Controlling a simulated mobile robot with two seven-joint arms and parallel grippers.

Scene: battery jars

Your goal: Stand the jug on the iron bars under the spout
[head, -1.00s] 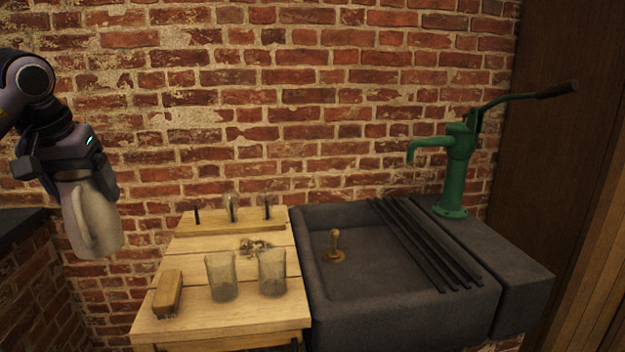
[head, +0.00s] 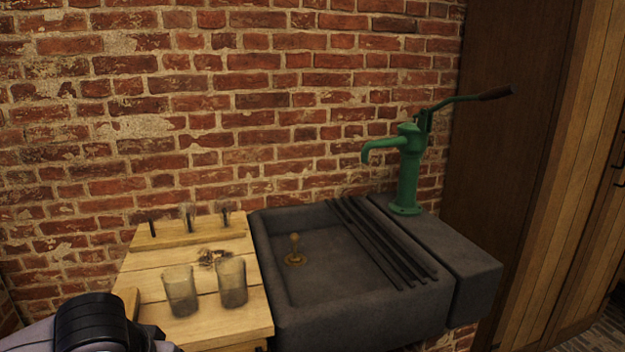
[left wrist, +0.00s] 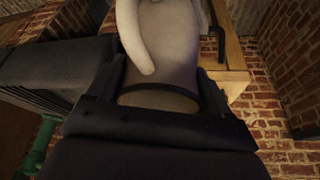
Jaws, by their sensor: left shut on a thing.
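The pale jug (left wrist: 170,50) is held between the fingers of my left gripper (left wrist: 168,92) in the left wrist view, its curved handle facing the camera. In the head view only my left arm shows at the bottom left; the jug and fingers are out of that frame. The dark iron bars (head: 380,240) lie across the right part of the stone sink, with nothing on them. The green pump's spout (head: 370,152) reaches out to the left above the bars. My right gripper is not in view.
The wooden table (head: 215,325) left of the sink (head: 340,310) carries two glass jars (head: 181,292) and a peg rack (head: 190,238). A brass plug (head: 295,250) stands in the basin. The brick wall is close behind.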

